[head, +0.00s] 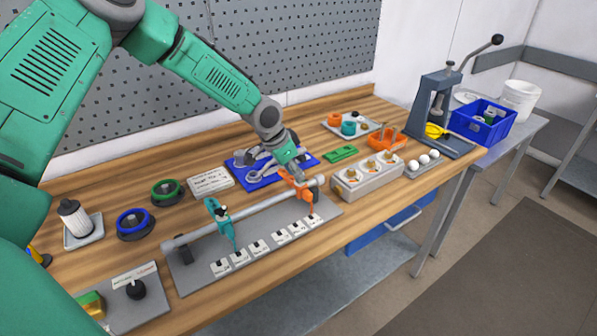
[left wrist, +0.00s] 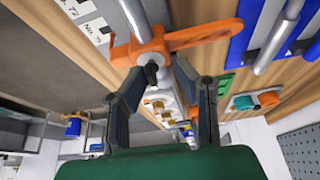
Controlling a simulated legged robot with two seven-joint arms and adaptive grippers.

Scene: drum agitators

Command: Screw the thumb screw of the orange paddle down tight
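The orange paddle (head: 300,188) is clamped around the right part of a silver shaft (head: 245,212). In the left wrist view the orange paddle (left wrist: 160,44) crosses the top, and its small dark thumb screw (left wrist: 151,73) points toward the camera. My left gripper (head: 290,168) is just behind and above the orange paddle. In the left wrist view its fingers (left wrist: 158,72) are spread on both sides of the thumb screw, with a visible gap at the right finger. Whether the left finger touches the screw is unclear. The thumb screw is hidden in the head view. My right gripper is not in view.
A teal paddle (head: 218,213) is farther left on the shaft. The shaft lies above a grey plate (head: 185,278) with several white labels. A blue tray (head: 238,172) with metal parts lies behind my gripper. A grey block (head: 365,187) with brass parts stands to the right.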

